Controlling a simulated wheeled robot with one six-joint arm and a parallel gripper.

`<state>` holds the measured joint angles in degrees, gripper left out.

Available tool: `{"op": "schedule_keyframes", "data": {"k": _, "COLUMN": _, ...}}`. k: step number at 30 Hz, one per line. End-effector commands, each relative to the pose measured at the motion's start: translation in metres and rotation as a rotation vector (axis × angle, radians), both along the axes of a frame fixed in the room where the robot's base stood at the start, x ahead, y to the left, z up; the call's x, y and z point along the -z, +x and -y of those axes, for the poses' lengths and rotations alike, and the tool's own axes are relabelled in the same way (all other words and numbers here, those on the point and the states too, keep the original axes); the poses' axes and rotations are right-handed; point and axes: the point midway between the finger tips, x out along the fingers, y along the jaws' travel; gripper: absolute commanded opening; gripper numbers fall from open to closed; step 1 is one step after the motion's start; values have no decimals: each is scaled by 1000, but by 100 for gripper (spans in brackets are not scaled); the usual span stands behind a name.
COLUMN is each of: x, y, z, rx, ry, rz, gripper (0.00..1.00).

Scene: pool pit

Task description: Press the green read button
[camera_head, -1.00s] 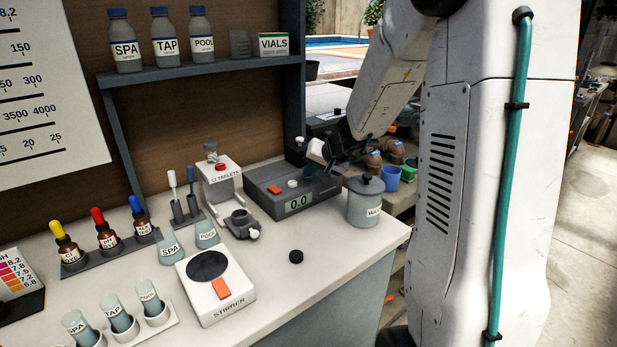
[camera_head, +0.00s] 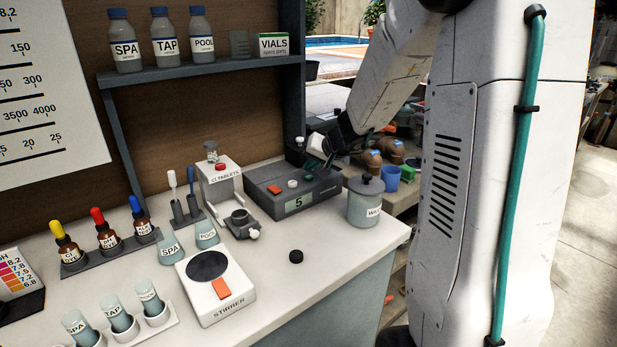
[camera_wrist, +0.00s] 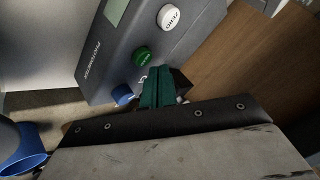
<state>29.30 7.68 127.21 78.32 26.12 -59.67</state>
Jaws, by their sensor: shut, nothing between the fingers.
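The grey photometer (camera_head: 325,196) stands on the counter, its lit display (camera_head: 299,202) reading 5. It also shows in the wrist view (camera_wrist: 113,62). Its green button (camera_wrist: 141,55) lies between the white ZERO button (camera_wrist: 171,17) and a blue knob or button (camera_wrist: 122,95). My gripper (camera_wrist: 157,86) has its green fingers shut together and empty, just beside the green button in the wrist view. Whether they touch it I cannot tell. In the head view my gripper (camera_head: 328,160) is over the photometer's right rear side, and the button is hard to make out.
A lidded WASTE jar (camera_head: 364,203) stands right of the photometer, close to the counter edge. The CL TABLETS dispenser (camera_head: 219,180) is to its left. A stirrer (camera_head: 216,286) and a small black cap (camera_head: 296,256) sit in front, with bare counter around the cap.

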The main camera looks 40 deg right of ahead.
Motion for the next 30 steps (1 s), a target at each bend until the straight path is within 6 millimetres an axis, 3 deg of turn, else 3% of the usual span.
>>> {"op": "schedule_keyframes", "data": {"k": 8, "x": -4, "y": 0, "z": 0, "rx": -1, "ry": -1, "rz": 1, "gripper": 0}}
{"op": "schedule_keyframes", "data": {"k": 21, "x": -46, "y": 1, "z": 0, "rx": -1, "ry": -2, "rz": 2, "gripper": 0}}
{"op": "schedule_keyframes", "data": {"k": 30, "x": -50, "y": 0, "z": 0, "rx": 0, "ry": 0, "rz": 0, "gripper": 0}}
